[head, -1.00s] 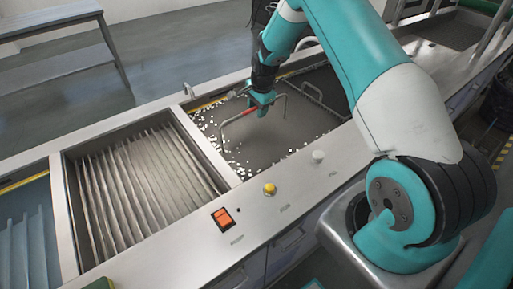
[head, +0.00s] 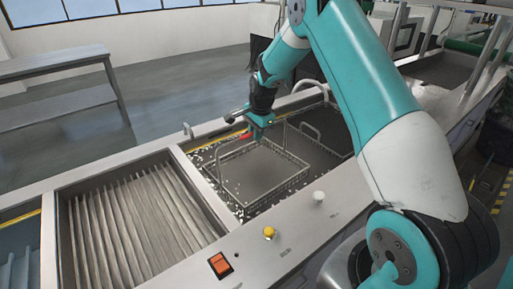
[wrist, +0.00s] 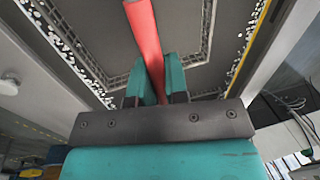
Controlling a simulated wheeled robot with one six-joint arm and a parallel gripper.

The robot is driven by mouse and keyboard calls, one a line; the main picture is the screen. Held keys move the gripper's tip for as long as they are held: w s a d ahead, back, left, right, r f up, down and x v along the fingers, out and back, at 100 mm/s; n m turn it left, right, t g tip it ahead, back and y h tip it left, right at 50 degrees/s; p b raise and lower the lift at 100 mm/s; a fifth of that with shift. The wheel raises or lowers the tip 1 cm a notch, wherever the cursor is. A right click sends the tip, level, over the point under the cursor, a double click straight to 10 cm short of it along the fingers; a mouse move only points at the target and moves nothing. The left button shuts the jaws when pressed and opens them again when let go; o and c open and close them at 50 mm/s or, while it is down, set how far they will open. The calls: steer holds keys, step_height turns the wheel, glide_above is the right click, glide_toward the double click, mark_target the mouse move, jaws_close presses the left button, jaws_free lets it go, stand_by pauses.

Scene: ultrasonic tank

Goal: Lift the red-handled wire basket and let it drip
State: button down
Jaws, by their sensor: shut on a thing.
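The wire basket (head: 222,158) hangs level in the head view, its rim above the middle tank. Its bent metal handle has a red grip (head: 246,136). My gripper (head: 258,128) is shut on that grip above the basket. In the wrist view the red grip (wrist: 143,30) runs between the two teal fingers of my gripper (wrist: 160,78), with the grey basket inside below. I cannot tell whether the basket's bottom is clear of the liquid. Single drips are too small to make out.
A tank with upright ribbed dividers (head: 140,215) lies left of the basket. Behind it on the right is a plain metal handle (head: 310,130). The front ledge carries a yellow knob (head: 269,233), a pale knob (head: 319,196) and an orange switch (head: 220,265).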

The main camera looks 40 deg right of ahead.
step_height(320, 180, up, 17)
steer(key=shift+f+p, duration=0.15)
steer(key=shift+p, duration=0.3)
stand_by(5.9)
